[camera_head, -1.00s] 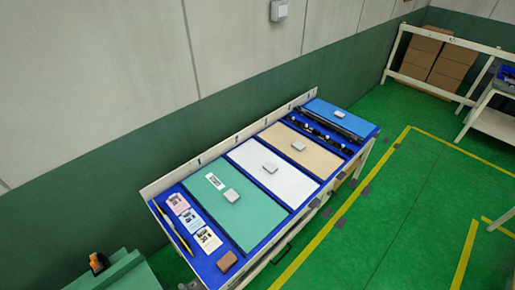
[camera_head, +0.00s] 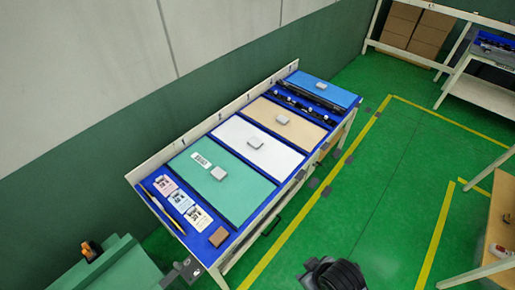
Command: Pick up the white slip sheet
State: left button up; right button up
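The white slip sheet (camera_head: 275,159) lies flat on the blue-topped workbench (camera_head: 160,178) in the head view, between a green sheet (camera_head: 240,190) and a tan sheet (camera_head: 293,128). A small light-grey block (camera_head: 255,142) rests on it. Neither gripper's fingers show. A dark rounded part, seemingly of my own arm, shows at the bottom edge, apart from the bench.
A blue sheet (camera_head: 322,88) and dark parts lie at the bench's far end. Cards (camera_head: 182,200), a yellow pencil-like item and a brown block (camera_head: 219,237) lie at the near end. A wall stands behind.

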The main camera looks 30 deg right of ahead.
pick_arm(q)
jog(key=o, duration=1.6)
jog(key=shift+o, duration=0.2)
